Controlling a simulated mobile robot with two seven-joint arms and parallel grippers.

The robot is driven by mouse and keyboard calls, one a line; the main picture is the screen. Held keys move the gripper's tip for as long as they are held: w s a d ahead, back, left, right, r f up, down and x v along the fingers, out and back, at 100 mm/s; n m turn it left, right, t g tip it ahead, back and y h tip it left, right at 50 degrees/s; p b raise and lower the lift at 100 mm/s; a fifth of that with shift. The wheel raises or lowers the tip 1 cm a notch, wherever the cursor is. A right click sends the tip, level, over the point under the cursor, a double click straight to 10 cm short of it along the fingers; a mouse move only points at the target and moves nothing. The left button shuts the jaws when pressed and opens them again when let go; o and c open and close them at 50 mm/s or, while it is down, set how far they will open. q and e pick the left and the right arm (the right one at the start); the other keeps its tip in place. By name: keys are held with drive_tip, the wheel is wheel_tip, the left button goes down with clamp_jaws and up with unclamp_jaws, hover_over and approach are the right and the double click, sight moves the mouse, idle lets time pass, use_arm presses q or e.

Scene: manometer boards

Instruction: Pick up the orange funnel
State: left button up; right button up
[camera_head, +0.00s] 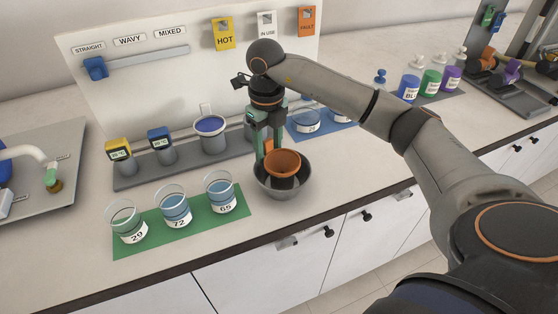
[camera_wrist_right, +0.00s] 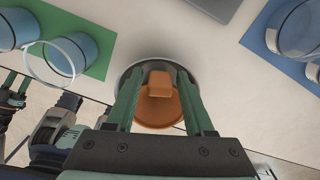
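The orange funnel (camera_head: 284,162) sits in a grey metal bowl (camera_head: 291,190) on the counter. In the right wrist view, the funnel (camera_wrist_right: 158,112) has a blocky orange tab (camera_wrist_right: 160,84) at its rim. My right gripper (camera_head: 268,152) reaches down at the bowl's far left side. Its green fingers (camera_wrist_right: 158,78) stand apart on either side of the tab, with gaps visible on both sides. My left gripper (camera_wrist_right: 14,86) shows small at the left edge of the right wrist view, beyond the counter edge, with its fingers apart. It is not in the head view.
Several labelled beakers stand on a green mat (camera_head: 150,239) left of the bowl. A grey strip (camera_head: 128,183) behind holds gauges and a cup. A blue mat (camera_head: 300,134) with beakers lies behind right. The counter's front edge is close to the bowl.

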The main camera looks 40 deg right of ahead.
clamp_jaws()
idle(0.3)
wheel_tip(320, 180, up, 8)
drive_tip(key=shift+r, duration=0.1)
wheel_tip(320, 180, up, 3)
drive_tip(key=shift+p, duration=0.7)
wheel_tip(320, 180, up, 6)
drive_tip(key=p, duration=0.3)
drive_tip(key=shift+r, duration=0.2)
